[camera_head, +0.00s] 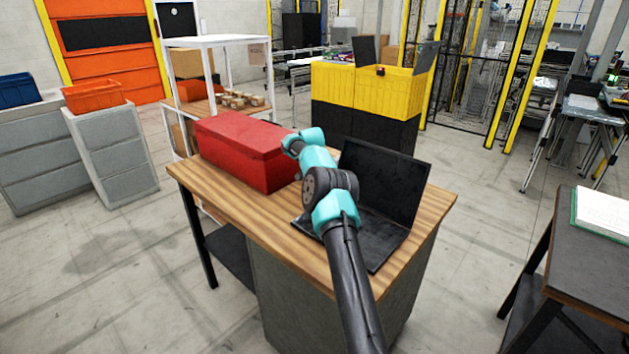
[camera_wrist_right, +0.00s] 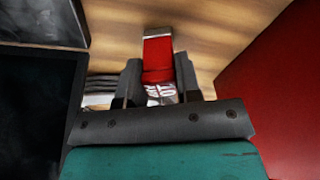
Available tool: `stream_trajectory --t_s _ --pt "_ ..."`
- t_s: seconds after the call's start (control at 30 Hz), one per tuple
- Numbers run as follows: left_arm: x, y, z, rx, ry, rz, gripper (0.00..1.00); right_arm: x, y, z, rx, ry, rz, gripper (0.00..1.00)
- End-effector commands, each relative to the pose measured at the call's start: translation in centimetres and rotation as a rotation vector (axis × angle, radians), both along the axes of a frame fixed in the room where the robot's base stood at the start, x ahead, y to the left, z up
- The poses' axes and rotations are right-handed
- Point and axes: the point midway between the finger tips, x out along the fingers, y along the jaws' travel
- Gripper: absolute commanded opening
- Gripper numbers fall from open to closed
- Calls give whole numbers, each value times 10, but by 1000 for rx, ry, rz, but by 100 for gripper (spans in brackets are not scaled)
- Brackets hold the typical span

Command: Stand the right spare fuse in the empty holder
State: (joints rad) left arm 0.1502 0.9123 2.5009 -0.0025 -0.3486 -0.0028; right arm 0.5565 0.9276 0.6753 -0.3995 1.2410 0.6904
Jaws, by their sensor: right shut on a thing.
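In the right wrist view, my right gripper (camera_wrist_right: 158,88) is shut on a red fuse (camera_wrist_right: 157,56). The fuse has a grey band at its far end and a white label with dark print between the fingers. It points away from the camera, over the wooden table top (camera_wrist_right: 205,28). In the head view my right arm reaches across the table between the red box and the black laptop, and its gripper is hidden there. I cannot make out the empty holder or any other fuse in either view. My left gripper is not in view.
The red box (camera_head: 240,150) stands left of my right arm and also fills the right side of the wrist view (camera_wrist_right: 285,95). The open black laptop (camera_head: 385,183) stands right of the arm. The table's front left (camera_head: 235,205) is clear.

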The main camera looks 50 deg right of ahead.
Motion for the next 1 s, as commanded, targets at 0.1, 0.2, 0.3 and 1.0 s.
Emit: stream_trajectory --t_s 0.1,0.2,0.3,1.0 --pt "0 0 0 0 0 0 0 0 0 0 0 0 0 7" --pt "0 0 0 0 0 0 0 0 0 -2 0 0 0 7" --pt "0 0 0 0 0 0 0 0 0 -3 0 0 0 38" --pt "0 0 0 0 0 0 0 0 2 15 -1 -3 0 57"
